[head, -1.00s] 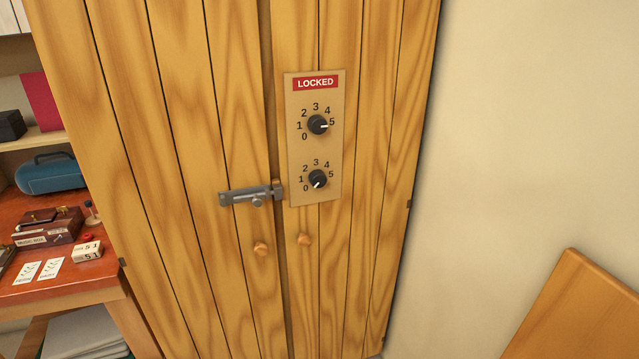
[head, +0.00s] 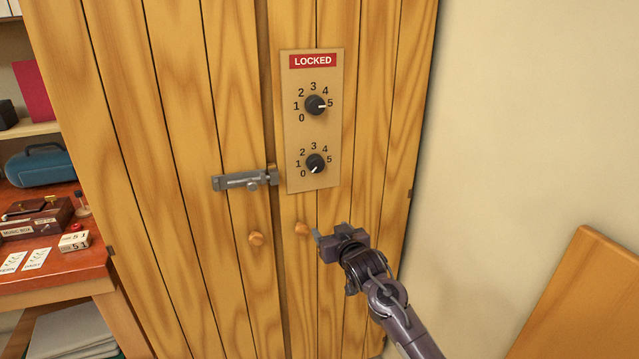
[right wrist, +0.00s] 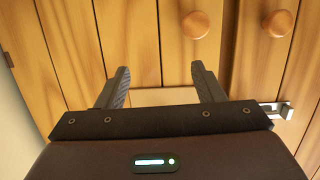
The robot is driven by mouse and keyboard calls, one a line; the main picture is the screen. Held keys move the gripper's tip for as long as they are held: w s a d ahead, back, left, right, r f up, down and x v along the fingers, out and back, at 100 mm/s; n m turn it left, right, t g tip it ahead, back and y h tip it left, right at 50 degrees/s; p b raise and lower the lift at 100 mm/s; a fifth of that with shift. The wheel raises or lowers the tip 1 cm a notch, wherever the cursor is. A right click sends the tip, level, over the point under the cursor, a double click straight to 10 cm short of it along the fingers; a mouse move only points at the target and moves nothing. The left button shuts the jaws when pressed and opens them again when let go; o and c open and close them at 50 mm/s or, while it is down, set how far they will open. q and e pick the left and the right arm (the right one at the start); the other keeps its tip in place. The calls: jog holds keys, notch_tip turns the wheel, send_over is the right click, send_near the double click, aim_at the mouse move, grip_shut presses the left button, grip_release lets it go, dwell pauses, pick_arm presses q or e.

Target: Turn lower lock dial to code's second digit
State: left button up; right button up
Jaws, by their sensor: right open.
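The lower lock dial (head: 316,164) is a black knob on a tan panel (head: 292,133) fixed to the wooden cabinet door. Its white mark points down-left, near 0. The upper dial (head: 316,105) has its mark at 5. A red sign above reads LOCKED (head: 313,61). My right gripper (head: 328,243) is below the panel, apart from both dials. In the right wrist view its fingers (right wrist: 158,88) are open with nothing between them, and the dials are hidden. My left gripper is out of view.
A grey bolt latch (head: 245,180) spans the door seam left of the panel. Two round wooden knobs (head: 256,239) (head: 302,229) sit below it. A red desk with small items (head: 60,275) is at left. A wooden board (head: 580,300) leans at lower right.

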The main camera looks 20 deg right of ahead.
aim_at(317, 166)
notch_tip(317, 166, up, 14)
jog(key=t, duration=0.3)
jog(key=w, duration=0.4)
jog(key=w+a+p, duration=0.1)
jog(key=w, duration=0.1)
jog(key=shift+w, duration=0.9)
jog(key=shift+c, duration=0.4)
jog(key=c, duration=0.9)
